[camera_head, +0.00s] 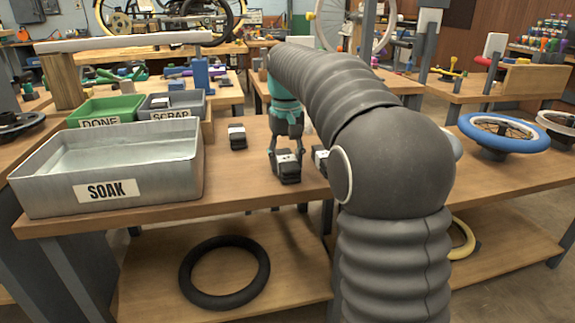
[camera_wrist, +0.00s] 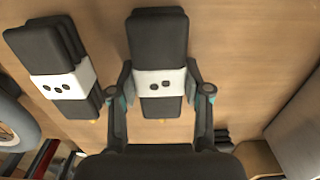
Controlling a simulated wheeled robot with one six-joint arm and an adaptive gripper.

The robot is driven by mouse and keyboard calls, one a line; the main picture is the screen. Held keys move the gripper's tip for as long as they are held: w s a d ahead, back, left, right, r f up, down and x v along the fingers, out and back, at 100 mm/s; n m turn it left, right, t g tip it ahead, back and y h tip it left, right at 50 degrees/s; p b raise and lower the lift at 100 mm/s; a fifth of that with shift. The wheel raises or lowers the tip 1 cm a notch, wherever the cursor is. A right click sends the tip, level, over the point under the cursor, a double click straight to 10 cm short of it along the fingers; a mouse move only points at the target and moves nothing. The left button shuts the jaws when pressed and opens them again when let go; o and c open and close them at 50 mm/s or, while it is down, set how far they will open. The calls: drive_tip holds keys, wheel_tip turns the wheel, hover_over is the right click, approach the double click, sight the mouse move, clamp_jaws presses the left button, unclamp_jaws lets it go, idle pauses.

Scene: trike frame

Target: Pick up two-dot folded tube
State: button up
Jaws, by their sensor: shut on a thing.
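The two-dot folded tube (camera_wrist: 160,82) is a black folded bundle with a white band bearing two dots. It lies between the fingers of my gripper (camera_wrist: 166,90) in the wrist view, and they are closed against its banded sides. In the head view my gripper (camera_head: 287,153) points down at the worktable around the tube (camera_head: 287,171). I cannot tell whether the tube is clear of the tabletop. A similar tube with three dots (camera_wrist: 57,86) lies beside it in the wrist view. In the head view a banded tube (camera_head: 320,160) is partly hidden by my arm.
Another banded tube (camera_head: 237,137) lies left of my gripper. The metal SOAK tray (camera_head: 108,188) stands at the table's left front, with the green DONE bin (camera_head: 100,123) and grey SCRAP bin (camera_head: 171,116) behind. A blue-tyred wheel (camera_head: 510,133) is at the right.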

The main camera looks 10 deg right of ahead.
sight(286, 158)
drive_tip(key=shift+r, duration=0.4)
wheel_tip(286, 158, up, 4)
drive_tip(key=shift+f+p, duration=0.25)
drive_tip(key=shift+p, duration=0.25)
drive_tip(key=s+d+r, duration=0.2)
drive_tip(key=s, duration=0.1)
drive_tip(key=s+d+r, duration=0.1)
drive_tip(key=s+r, duration=0.1)
drive_tip(key=s, duration=0.2)
drive_tip(key=s+d+r, duration=0.2)
drive_tip(key=s, duration=0.1)
drive_tip(key=shift+s+d+r, duration=0.15)
drive_tip(key=shift+d+r, duration=0.15)
drive_tip(key=shift+d, duration=0.05)
drive_tip(key=shift+s, duration=0.1)
